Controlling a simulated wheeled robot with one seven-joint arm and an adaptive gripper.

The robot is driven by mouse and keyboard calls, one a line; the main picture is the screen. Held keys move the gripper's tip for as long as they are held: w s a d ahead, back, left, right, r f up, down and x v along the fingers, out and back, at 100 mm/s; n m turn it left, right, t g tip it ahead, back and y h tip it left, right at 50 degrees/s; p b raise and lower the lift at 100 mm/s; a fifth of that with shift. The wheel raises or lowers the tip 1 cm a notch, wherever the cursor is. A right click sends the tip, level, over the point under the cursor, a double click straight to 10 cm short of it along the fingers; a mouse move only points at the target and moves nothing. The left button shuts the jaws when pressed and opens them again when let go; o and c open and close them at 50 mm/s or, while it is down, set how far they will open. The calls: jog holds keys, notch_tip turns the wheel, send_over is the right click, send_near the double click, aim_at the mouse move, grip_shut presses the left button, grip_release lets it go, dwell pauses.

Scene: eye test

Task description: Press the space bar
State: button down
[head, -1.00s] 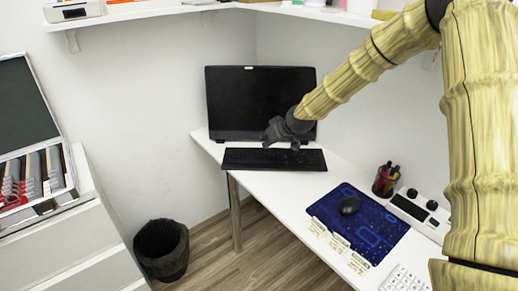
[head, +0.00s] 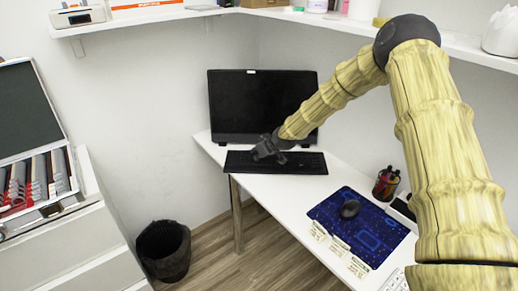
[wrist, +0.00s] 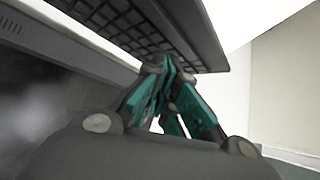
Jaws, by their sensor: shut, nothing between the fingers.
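The black keyboard (head: 300,163) lies on the white desk in front of the monitor. My gripper (head: 260,156) is at the keyboard's left half in the head view and hides part of its keys. In the wrist view the keyboard (wrist: 120,28) runs across the top, and my gripper (wrist: 168,68) has its green-padded fingers together at the keyboard's edge, with nothing between them. I cannot tell whether the fingertips touch the keyboard. The space bar cannot be picked out in either view.
The dark monitor (head: 262,97) stands behind the keyboard. A blue mouse mat (head: 375,235) with a black mouse (head: 350,208) and a pen cup (head: 386,184) are to the right on the desk (head: 300,197). A black bin (head: 163,250) stands on the floor. A shelf (head: 160,18) runs above.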

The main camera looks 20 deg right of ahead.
aim_at(255, 164)
jog(key=shift+f, duration=1.2)
jog(key=shift+f, duration=0.1)
jog(key=shift+f+b, duration=0.55)
jog(key=shift+f, duration=0.25)
jog(key=shift+s, duration=0.15)
jog(key=shift+s+f, duration=0.1)
jog(key=r, duration=0.1)
jog(key=r+p, duration=0.1)
jog(key=r, duration=0.1)
jog(key=r+p, duration=0.1)
jog(key=shift+w+r, duration=0.25)
jog(key=shift+r, duration=0.05)
jog(key=b+v, duration=0.1)
jog(key=v, duration=0.9)
jog(key=shift+b, duration=0.3)
